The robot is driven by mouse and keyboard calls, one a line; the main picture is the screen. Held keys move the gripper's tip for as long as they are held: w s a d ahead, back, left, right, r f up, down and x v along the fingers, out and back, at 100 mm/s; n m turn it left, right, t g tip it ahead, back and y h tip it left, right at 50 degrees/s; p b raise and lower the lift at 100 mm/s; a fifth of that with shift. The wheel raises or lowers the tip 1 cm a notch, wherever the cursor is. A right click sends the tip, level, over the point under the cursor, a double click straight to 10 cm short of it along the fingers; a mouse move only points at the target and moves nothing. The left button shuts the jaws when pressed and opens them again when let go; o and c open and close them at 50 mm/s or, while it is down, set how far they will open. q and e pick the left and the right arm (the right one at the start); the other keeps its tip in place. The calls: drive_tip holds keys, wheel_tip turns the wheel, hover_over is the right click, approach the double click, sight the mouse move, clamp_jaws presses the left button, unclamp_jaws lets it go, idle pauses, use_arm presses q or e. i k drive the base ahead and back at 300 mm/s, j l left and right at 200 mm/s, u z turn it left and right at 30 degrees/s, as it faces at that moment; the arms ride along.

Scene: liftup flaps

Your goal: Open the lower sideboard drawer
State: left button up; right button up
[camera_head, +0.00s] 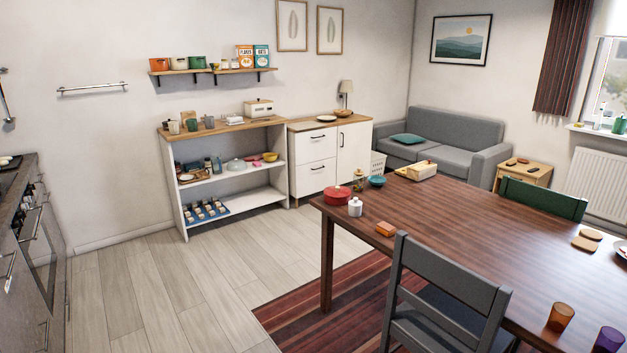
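The white sideboard (345,124) with a wooden top stands against the back wall, right of an open shelf unit. Its left half has two stacked drawers with dark handles. The lower drawer (316,178) looks shut, flush with the front. The upper drawer (315,147) looks shut too. A door (353,152) with a dark handle fills the right half and looks closed. Neither of my grippers is in view.
The open shelf unit (184,211) holds dishes and cups. A brown dining table (460,222) with a grey chair (448,268) takes up the right foreground, over a striped rug (290,312). Kitchen counters (35,250) line the left edge. Light plank floor (165,285) is clear between.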

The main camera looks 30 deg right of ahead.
sight(315, 176)
drive_tip(key=i+l+z, duration=0.15)
drive_tip(key=i+l, duration=0.15)
drive_tip(key=i+l+z, duration=0.15)
drive_tip(key=i, duration=0.25)
drive_tip(key=i+l+u, duration=0.1)
drive_tip(key=i, duration=0.3)
drive_tip(key=i+l+u, duration=0.1)
drive_tip(key=i, duration=0.3)
drive_tip(key=i+l+u, duration=0.15)
drive_tip(key=i, duration=0.3)
drive_tip(key=i+l+u, duration=0.1)
drive_tip(key=i, duration=0.3)
drive_tip(key=i+j+z, duration=0.1)
drive_tip(key=i, duration=1.55)
drive_tip(key=i+l+z, duration=0.15)
drive_tip(key=i+z, duration=0.65)
drive_tip(key=i+j+z, duration=0.1)
drive_tip(key=i+z, duration=0.3)
drive_tip(key=i+j+z, duration=0.35)
drive_tip(key=i+l+z, duration=0.15)
drive_tip(key=i, duration=0.35)
drive_tip(key=i+l+z, duration=0.15)
drive_tip(key=i+l, duration=0.15)
drive_tip(key=i, duration=0.15)
drive_tip(key=i+l+z, duration=0.15)
drive_tip(key=i, duration=0.35)
